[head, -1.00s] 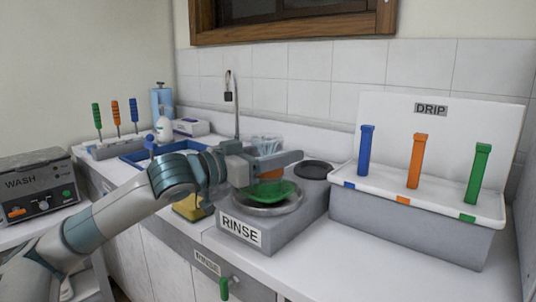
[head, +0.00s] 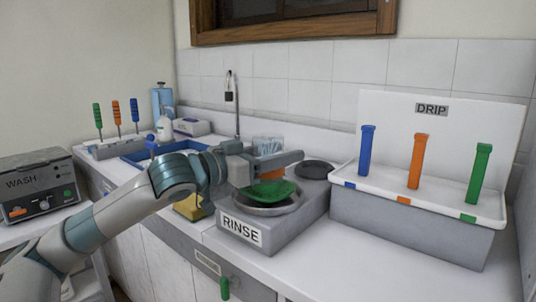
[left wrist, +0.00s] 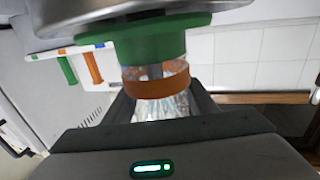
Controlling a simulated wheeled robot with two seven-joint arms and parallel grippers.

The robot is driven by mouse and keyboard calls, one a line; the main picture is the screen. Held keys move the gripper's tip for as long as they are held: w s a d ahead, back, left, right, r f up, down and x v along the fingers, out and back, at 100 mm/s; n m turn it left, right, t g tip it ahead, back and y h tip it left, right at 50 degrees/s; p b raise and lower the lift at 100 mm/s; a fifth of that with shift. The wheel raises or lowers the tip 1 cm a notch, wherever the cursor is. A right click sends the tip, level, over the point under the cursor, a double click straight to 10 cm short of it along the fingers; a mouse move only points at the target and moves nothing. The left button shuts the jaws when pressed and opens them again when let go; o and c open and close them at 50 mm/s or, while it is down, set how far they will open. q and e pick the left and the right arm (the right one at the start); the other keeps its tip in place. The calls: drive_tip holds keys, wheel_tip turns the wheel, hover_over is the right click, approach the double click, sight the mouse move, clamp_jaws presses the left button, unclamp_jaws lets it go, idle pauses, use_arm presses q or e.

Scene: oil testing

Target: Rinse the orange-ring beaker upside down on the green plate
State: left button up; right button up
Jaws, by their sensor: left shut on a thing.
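The orange-ring beaker (head: 268,142) is clear glass and is held upside down, with its orange ring towards the green plate. In the left wrist view its orange ring (left wrist: 155,82) shows between my fingers, close to the green part. The green plate (head: 272,193) sits on the RINSE unit (head: 285,226), just below the beaker; I cannot tell for sure whether they touch. My left gripper (head: 278,165) is shut on the beaker, and its finger hides part of the glass and ring. My right gripper is out of view.
The DRIP rack (head: 415,225) with blue, orange and green posts stands at the right. A dark round pad (head: 315,170) lies behind the plate. A blue tray (head: 150,157) and a yellow sponge-like block (head: 190,209) are at the left. The WASH unit (head: 38,188) is at far left.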

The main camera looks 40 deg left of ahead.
use_arm(q)
drive_tip(key=shift+r, duration=0.1)
drive_tip(key=shift+r+p, duration=2.2)
drive_tip(key=shift+r, duration=1)
